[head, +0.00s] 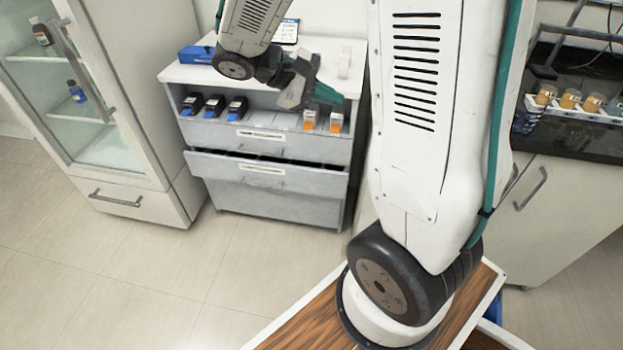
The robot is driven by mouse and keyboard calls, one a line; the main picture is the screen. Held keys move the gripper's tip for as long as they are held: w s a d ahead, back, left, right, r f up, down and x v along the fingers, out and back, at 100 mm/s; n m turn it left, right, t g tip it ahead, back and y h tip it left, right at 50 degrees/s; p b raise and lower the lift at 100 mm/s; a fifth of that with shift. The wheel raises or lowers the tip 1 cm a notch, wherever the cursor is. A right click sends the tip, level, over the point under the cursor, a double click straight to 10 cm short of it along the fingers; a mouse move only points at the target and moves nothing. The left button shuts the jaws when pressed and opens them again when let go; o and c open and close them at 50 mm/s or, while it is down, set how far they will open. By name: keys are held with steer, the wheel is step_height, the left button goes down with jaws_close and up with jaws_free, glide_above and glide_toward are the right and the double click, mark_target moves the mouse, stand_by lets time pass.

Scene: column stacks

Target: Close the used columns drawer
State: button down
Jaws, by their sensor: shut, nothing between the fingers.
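A grey cabinet (340,62) stands at the back centre with an open shelf above two drawers. The upper drawer (215,135) looks flush with the front. The lower drawer (225,168) stands partly pulled out, with a dark gap along its top edge. Each has a white label and a handle; the labels are too small to read, so I cannot tell by text which is the used columns drawer. My gripper (328,94) is shut and empty, in front of the shelf's right part, above and apart from the lower drawer.
A glass-door cabinet (100,100) stands at left. A counter with amber-filled jars (570,99) is at right. The floor before the drawers is clear.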

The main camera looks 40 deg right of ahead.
mark_target(314, 172)
steer(key=w+d+f+n+t+h, duration=0.2)
steer(key=w+d+f+n+h, duration=0.25)
steer(key=w+f, duration=0.4)
steer(key=w+d+f+n+t+h, duration=0.35)
steer(key=w+f+n, duration=0.25)
steer(key=f, duration=0.6)
steer(key=s+a+f+n+t+y, duration=0.1)
steer(key=a+f+n+t+y, duration=0.35)
steer(key=f, duration=1.15)
steer(key=s+a+f+n+t+h, duration=0.1)
steer(key=f+n+t, duration=0.6)
steer(key=f, duration=0.8)
steer(key=x, duration=1.4)
steer(key=shift+d+f, duration=0.15)
steer(key=shift+f, duration=0.05)
